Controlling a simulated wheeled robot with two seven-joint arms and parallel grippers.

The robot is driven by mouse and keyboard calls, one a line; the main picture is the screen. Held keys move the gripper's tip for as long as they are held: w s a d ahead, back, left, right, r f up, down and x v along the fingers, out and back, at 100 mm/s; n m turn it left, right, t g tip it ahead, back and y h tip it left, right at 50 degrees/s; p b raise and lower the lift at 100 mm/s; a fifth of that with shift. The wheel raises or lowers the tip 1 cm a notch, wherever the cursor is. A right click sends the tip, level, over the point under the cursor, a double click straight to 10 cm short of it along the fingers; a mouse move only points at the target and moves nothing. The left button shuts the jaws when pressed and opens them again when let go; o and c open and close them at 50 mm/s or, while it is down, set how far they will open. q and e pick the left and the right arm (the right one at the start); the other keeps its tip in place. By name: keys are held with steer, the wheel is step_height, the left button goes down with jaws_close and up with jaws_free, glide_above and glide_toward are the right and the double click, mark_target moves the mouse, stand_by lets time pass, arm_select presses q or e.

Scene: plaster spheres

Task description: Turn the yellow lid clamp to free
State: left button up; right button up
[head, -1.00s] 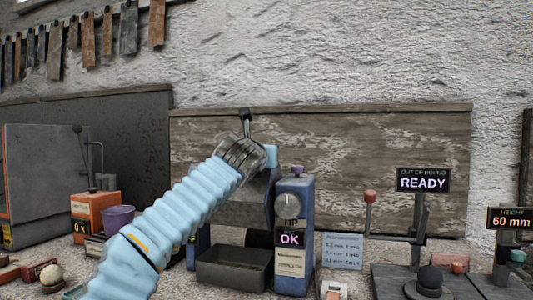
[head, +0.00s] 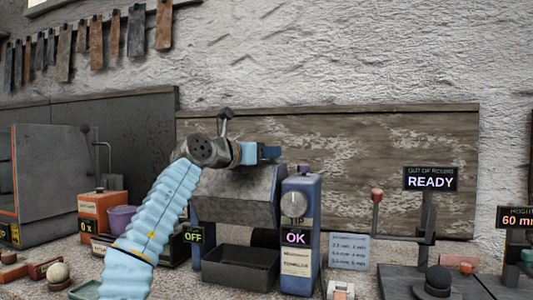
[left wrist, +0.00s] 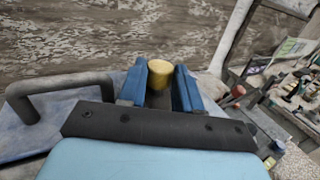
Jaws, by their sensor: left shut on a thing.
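The yellow lid clamp (left wrist: 159,73) shows in the left wrist view as a round yellow knob between my two blue fingertips. My left gripper (head: 268,152) is shut on it, with a finger on each side. In the head view the gripper reaches over the top of a grey-lidded machine (head: 235,190) and hides the clamp. A dark display on the machine reads OFF (head: 193,236). My right gripper is not in view.
A blue box (head: 300,265) with a dial and an OK display stands right of the machine. A dark tray (head: 240,268) sits in front. A grey bar handle (left wrist: 60,88) is left of the fingers. A red-knobbed lever (head: 376,196) and READY display (head: 430,181) are farther right.

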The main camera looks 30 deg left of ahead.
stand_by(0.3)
arm_select(q)
steer(key=o, duration=1)
steer(key=shift+o, duration=0.2)
